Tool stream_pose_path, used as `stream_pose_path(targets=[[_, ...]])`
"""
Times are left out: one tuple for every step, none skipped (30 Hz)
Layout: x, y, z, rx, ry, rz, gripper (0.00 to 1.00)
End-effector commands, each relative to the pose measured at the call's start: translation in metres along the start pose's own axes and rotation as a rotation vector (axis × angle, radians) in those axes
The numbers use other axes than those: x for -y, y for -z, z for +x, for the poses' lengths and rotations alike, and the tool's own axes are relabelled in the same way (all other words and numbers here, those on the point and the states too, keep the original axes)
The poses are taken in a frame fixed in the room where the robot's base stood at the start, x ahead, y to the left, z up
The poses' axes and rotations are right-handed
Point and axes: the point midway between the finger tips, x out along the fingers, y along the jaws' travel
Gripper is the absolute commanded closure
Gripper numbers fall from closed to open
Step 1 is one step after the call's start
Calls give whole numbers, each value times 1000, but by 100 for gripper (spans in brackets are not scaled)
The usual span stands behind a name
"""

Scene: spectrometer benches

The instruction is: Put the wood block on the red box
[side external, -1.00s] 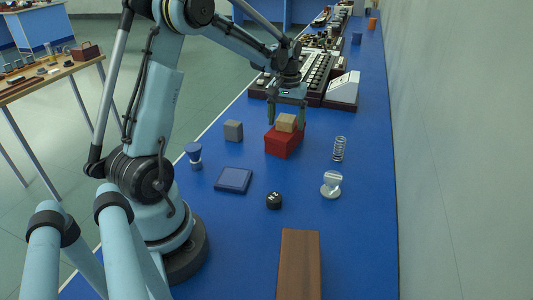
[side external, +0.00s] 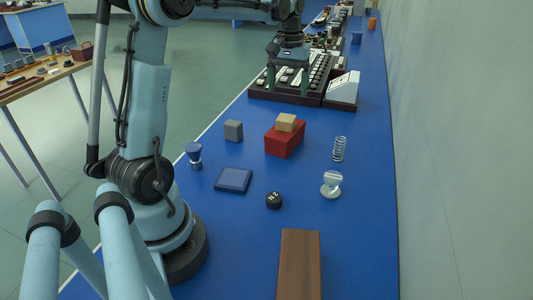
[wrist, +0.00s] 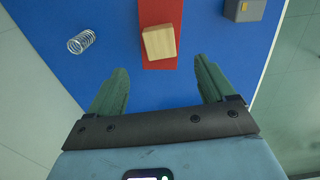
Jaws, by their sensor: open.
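The wood block (side external: 286,122) is a small light tan cube resting on top of the red box (side external: 283,145) on the blue bench. In the wrist view the wood block (wrist: 159,42) sits on the red box (wrist: 158,12), slightly turned, near the box's end closer to my gripper. My gripper (side external: 287,92) is open and empty, raised above and apart from the block. In the wrist view its two green fingers (wrist: 155,90) are spread wide with nothing between them.
A grey block (side external: 233,130) stands left of the red box, and a spring (side external: 339,149) stands to its right. A keyboard-like machine (side external: 310,80) is behind.

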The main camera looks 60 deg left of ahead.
Motion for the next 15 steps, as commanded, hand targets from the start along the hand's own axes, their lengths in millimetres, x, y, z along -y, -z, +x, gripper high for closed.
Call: stream_pose_path(targets=[[0,0,-6,0,0,0,17],[0,0,-9,0,0,0,17],[0,0,-12,0,0,0,17],[0,0,-14,0,0,0,17],[0,0,-16,0,0,0,17],[0,0,-18,0,0,1,17],[-1,-1,-19,-2,-1,3,17],[-2,-2,-20,-6,-2,8,17],[-5,-5,-22,-13,-4,19,17],[-7,-9,-23,-21,-6,30,17],[-11,-13,-24,-31,-9,45,17],[-16,-20,-26,-50,-15,70,17],[-21,-27,-27,-66,-20,94,17],[-25,-34,-28,-85,-26,118,17],[-32,-44,-30,-112,-35,154,17]])
